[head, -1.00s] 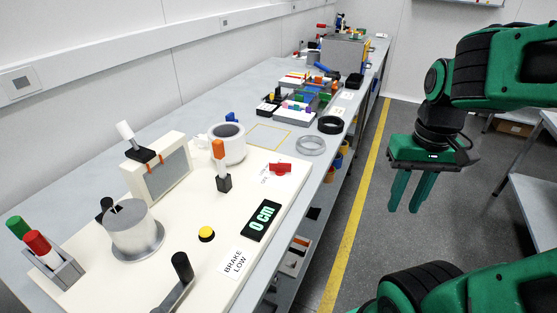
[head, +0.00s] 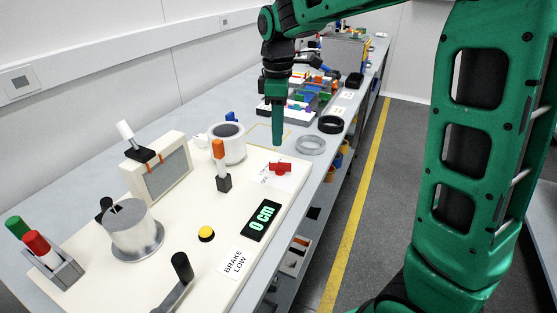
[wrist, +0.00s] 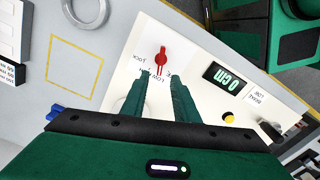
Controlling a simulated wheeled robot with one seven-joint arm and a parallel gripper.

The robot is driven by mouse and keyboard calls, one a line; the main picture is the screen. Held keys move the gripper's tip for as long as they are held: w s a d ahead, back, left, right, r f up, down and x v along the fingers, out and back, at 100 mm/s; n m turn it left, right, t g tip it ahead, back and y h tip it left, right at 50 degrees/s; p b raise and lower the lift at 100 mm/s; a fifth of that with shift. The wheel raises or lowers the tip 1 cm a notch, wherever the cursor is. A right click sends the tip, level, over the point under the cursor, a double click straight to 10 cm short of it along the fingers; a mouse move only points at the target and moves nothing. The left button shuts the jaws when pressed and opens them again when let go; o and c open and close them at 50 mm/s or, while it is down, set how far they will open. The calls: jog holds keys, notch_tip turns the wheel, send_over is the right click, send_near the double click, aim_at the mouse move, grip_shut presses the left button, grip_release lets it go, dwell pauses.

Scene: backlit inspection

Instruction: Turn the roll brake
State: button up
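A red turn handle (head: 280,168), which I take to be the roll brake, sits on the cream panel (head: 215,275) near its far right corner. Small printed labels lie around it; in the wrist view, where the red handle (wrist: 161,60) shows just beyond my fingertips, one seems to read LOCK and another LOW. A card (head: 235,263) on the panel reads BRAKE LOW. My gripper (head: 277,143) points down above the far edge of the panel, apart from the handle. In the wrist view my gripper (wrist: 167,78) shows two fingers with a narrow empty gap.
On the panel stand an orange-topped lever (head: 221,165), a yellow button (head: 206,233), a 0 cm display (head: 261,220), a metal drum (head: 133,230) and a black-knobbed crank (head: 181,268).

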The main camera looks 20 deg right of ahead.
aim_at(279, 163)
notch_tip(279, 163, down, 10)
jog(key=shift+d+r, duration=0.1)
jog(key=shift+r, duration=0.05)
dwell(0.4)
